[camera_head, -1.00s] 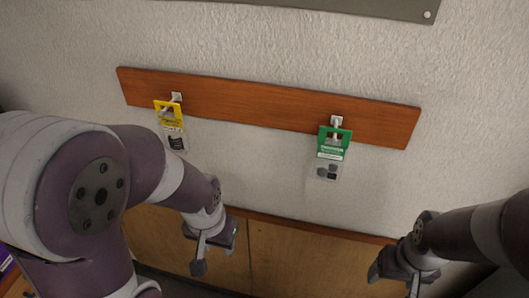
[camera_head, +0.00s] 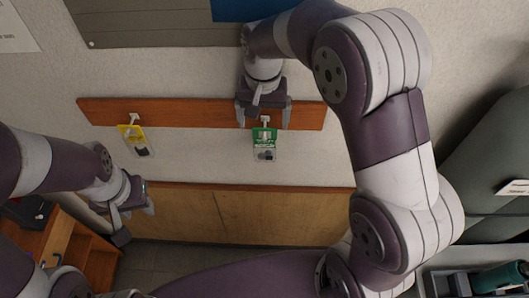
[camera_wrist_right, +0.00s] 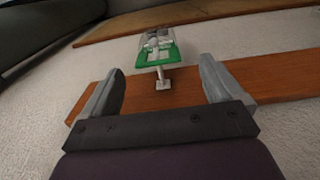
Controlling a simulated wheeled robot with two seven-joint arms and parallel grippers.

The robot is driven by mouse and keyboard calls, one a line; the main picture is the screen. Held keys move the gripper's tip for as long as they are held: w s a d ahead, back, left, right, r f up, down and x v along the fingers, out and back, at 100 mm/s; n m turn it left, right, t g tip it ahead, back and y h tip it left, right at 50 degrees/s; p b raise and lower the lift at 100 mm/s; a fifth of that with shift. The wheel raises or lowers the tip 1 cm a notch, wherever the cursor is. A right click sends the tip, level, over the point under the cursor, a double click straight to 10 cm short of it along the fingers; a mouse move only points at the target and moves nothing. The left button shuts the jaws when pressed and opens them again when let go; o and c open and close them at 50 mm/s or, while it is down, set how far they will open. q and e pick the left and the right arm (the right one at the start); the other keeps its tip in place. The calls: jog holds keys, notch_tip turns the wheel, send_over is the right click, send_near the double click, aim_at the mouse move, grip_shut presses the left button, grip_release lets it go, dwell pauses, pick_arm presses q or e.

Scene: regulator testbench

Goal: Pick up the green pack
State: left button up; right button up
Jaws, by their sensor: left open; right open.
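The green pack (camera_head: 264,146) hangs from a hook on the wooden wall board, with a green card on top and a clear lower part. My right gripper (camera_head: 263,122) is open at the board, just above the pack, its fingers to either side of the hook. In the right wrist view the green pack (camera_wrist_right: 156,52) and its hook lie beyond and between the open fingers (camera_wrist_right: 162,82), and nothing is held. My left gripper (camera_head: 136,222) is open and empty at the lower left, below the board.
The wooden board (camera_head: 180,113) is fixed to the wall. A yellow pack (camera_head: 134,140) hangs from a second hook to the left. A grey panel (camera_head: 150,22) is above. A wooden cabinet front (camera_head: 270,215) is below, and an orange cabinet (camera_head: 85,250) stands lower left.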

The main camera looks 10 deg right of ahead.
aim_at(265, 128)
jog(key=shift+f, duration=0.6)
jog(key=shift+f+b, duration=0.5)
jog(key=shift+f, duration=0.25)
jog(key=p, duration=0.2)
jog(key=shift+s+d+f+p, duration=0.1)
jog(key=shift+d+f+p, duration=0.05)
jog(key=shift+f+p, duration=0.15)
jog(key=shift+f, duration=1.25)
jog(key=c, duration=1.4)
jog(key=shift+c, duration=0.2)
